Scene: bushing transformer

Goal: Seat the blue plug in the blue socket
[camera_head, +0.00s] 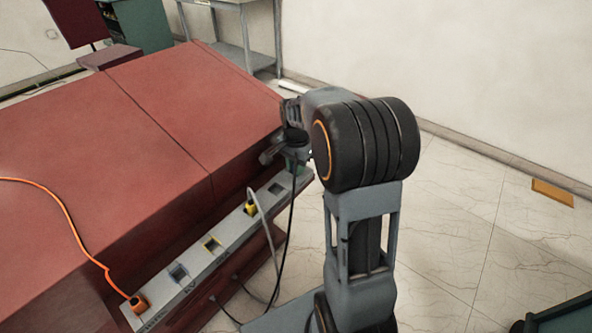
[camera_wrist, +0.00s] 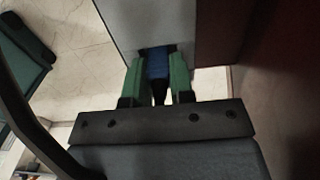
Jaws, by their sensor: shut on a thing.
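The blue plug (camera_wrist: 157,68) is between the green fingers of my gripper (camera_wrist: 158,80) in the wrist view. My gripper is shut on it. The plug's far end meets a dark opening in the pale grey socket strip (camera_wrist: 150,20); how deep it sits cannot be told. The blue socket itself is mostly hidden behind the plug and fingers. In the head view, my gripper (camera_head: 294,160) is at the far right end of the socket strip (camera_head: 229,231), and the plug is hidden there. A dark cable hangs down from the gripper.
An orange plug (camera_head: 138,304) with an orange cord and a yellow plug (camera_head: 251,208) with a grey cord sit in the strip. The red cabinet (camera_head: 150,130) rises behind. Open tiled floor lies right.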

